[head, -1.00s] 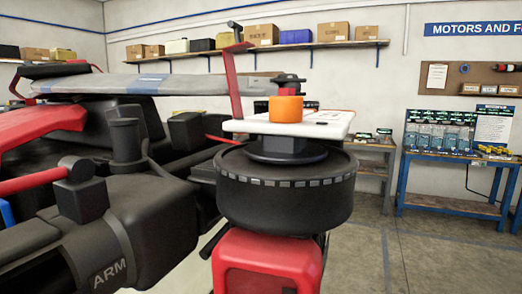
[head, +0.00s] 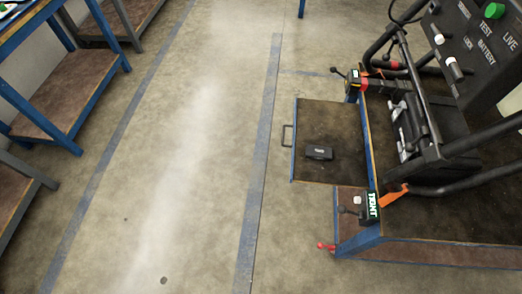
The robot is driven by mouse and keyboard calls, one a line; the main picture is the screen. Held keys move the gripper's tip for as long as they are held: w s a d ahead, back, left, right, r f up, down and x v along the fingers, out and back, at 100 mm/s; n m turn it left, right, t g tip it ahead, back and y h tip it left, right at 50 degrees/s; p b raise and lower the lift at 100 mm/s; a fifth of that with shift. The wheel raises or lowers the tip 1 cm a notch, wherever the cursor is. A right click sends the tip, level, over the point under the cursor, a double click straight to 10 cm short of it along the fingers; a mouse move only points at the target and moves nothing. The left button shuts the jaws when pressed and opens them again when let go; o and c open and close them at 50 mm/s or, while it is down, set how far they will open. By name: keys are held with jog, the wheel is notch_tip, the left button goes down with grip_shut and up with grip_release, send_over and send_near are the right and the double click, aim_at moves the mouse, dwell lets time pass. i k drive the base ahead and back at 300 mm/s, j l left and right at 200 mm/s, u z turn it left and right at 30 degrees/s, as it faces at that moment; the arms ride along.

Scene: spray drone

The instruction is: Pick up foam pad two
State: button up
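I cannot make out a thing that is clearly foam pad two in the head view. A small black block (head: 319,152) with a pale mark lies in an open, brown-floored drawer (head: 335,181) of the blue-edged bench at the right. The mark is too small to read, and I cannot tell whether the block is a foam pad. My gripper is not in view.
The bench (head: 440,253) carries a black control panel (head: 466,50) with knobs and black tube rails. An orange piece (head: 393,195) and a green-labelled part (head: 372,205) are by its edge. Blue-framed tables (head: 45,105) stand at left. The concrete floor (head: 190,150) between is clear.

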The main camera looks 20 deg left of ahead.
aim_at(312, 151)
jog(key=u, duration=0.25)
jog(key=i+j, duration=0.15)
jog(key=j, duration=0.2)
jog(key=i+j, duration=0.15)
jog(key=j, duration=0.15)
jog(key=i+j, duration=0.15)
jog(key=j, duration=0.2)
jog(key=i+j, duration=0.15)
jog(key=j, duration=0.2)
jog(key=i+j, duration=0.15)
jog(key=j, duration=0.2)
jog(key=i+j, duration=0.15)
jog(key=j, duration=0.15)
